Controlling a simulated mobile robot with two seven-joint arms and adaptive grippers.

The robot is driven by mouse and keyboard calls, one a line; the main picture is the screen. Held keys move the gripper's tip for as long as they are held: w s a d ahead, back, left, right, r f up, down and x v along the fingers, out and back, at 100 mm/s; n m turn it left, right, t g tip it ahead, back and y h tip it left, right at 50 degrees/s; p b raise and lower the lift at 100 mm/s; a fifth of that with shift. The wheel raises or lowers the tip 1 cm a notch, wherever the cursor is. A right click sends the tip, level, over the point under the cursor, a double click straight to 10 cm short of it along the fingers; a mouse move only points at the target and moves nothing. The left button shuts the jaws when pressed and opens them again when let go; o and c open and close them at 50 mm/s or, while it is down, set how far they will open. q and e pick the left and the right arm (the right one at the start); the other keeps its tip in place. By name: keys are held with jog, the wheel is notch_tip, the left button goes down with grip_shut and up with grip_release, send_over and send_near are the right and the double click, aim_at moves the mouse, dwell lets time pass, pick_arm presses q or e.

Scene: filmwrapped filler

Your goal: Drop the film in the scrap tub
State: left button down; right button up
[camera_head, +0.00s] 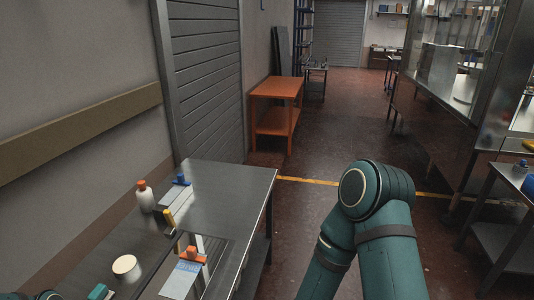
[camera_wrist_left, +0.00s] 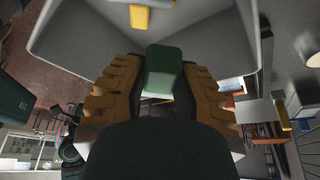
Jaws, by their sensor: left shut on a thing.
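In the left wrist view, the yellow ridged fingers of my left gripper (camera_wrist_left: 163,85) are shut on a small dark green piece (camera_wrist_left: 164,66). I cannot tell whether this piece is the film. Beyond the fingers is a grey, open, tub-like container (camera_wrist_left: 222,45); I cannot tell for sure that it is the scrap tub. A yellow item (camera_wrist_left: 140,15) shows within its outline. The green piece overlaps the container in the picture; whether it is inside or above is unclear.
In the head view, a steel bench (camera_head: 225,190) at left holds a white bottle with an orange cap (camera_head: 145,198), a round white container (camera_head: 127,268) and a labelled panel with an orange block (camera_head: 184,275). An orange table (camera_head: 277,88) stands farther back. The floor between is open.

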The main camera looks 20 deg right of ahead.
pick_arm(q)
jog(key=shift+f, duration=0.4)
pick_arm(e)
jog(key=shift+f, duration=0.3)
pick_arm(q)
jog(key=c, duration=0.7)
grip_release()
jog(key=shift+c, duration=0.2)
jog(key=shift+r, duration=0.1)
jog(key=v, duration=1.2)
